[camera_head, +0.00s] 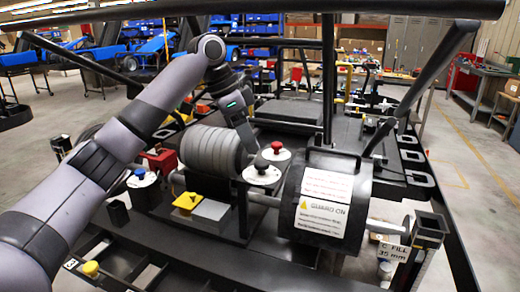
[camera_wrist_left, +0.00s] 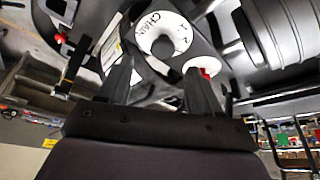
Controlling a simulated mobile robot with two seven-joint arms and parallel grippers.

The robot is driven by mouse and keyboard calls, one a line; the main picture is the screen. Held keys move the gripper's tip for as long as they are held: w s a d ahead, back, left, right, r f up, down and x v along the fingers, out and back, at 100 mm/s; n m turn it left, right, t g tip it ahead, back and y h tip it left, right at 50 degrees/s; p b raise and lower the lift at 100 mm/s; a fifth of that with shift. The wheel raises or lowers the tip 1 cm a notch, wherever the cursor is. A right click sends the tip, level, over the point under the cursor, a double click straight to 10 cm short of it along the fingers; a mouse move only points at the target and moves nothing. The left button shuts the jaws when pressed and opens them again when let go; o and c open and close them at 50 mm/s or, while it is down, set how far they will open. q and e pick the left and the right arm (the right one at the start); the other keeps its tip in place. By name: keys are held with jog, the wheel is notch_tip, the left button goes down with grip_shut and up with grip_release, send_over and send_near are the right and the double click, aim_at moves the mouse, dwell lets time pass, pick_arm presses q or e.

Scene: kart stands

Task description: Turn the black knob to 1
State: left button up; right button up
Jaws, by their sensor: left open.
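The black knob (camera_head: 262,165) stands on a round white dial plate (camera_head: 262,177) between the ribbed grey cylinder and the black guard drum. In the left wrist view the black knob (camera_wrist_left: 162,46) shows in the middle of its white plate (camera_wrist_left: 178,24), which bears the word CHAIN. My left gripper (camera_head: 251,146) points down just behind and left of the knob. In the wrist view my left gripper (camera_wrist_left: 160,68) has its fingers apart with nothing between them, and the knob lies beyond their tips. The number the knob points at is too small to read. My right gripper is not in view.
A red knob (camera_head: 277,147) on another white plate stands close behind the black one. A blue knob (camera_head: 140,172) is at left. The ribbed cylinder (camera_head: 212,152) and guard drum (camera_head: 322,200) flank the knob. A dark upright bar (camera_head: 328,80) rises behind.

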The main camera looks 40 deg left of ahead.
aim_at(261, 163)
pick_arm(q)
jog(key=shift+x, duration=3.3)
jog(key=shift+w+a, duration=0.15)
jog(key=c, duration=1)
